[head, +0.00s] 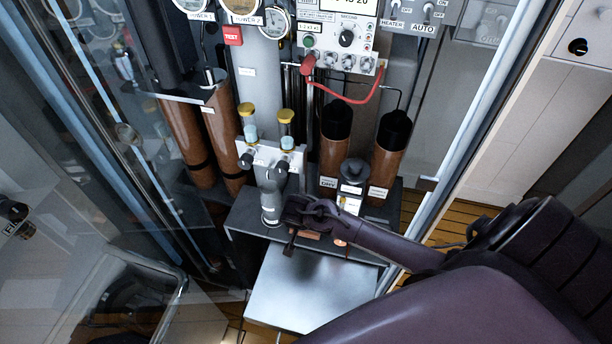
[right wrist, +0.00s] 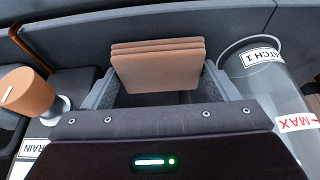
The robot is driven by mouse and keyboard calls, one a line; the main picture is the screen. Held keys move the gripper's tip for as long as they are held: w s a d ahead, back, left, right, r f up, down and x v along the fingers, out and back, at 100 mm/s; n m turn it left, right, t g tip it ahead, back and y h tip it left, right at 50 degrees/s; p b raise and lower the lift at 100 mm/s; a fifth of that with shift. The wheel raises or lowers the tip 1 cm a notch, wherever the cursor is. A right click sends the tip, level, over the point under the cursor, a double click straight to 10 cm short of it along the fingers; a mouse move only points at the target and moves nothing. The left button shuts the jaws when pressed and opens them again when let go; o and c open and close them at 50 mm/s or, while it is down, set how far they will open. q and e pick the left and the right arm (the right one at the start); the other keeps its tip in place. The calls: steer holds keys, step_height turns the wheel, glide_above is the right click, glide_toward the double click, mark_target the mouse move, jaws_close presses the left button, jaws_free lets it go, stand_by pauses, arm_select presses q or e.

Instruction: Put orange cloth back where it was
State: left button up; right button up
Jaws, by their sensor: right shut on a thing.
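The orange cloth (right wrist: 158,68) is a folded, layered tan-orange square in the right wrist view, held between the fingers of my right gripper (right wrist: 158,88). In the head view my right gripper (head: 300,214) is over the grey shelf box at the bottom of the panel, just right of a grey cylindrical vessel (head: 270,203). A small orange-brown patch of the cloth (head: 311,236) shows below it. The gripper hides most of the cloth there, and I cannot tell whether the cloth touches a surface. My left gripper is not in view.
A clear container (right wrist: 272,85) marked BATCH 1 and MAX stands right of the cloth in the right wrist view. An orange knob (right wrist: 30,92) is at the left, near a drain label. A bare metal plate (head: 305,290) lies in front; glass doors (head: 100,200) stand left.

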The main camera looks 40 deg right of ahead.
steer(key=shift+f, duration=0.15)
steer(key=o, duration=0.9)
steer(key=shift+r, duration=0.3)
steer(key=p+v, duration=0.1)
steer(key=v, duration=1.1)
steer(key=shift+f, duration=0.1)
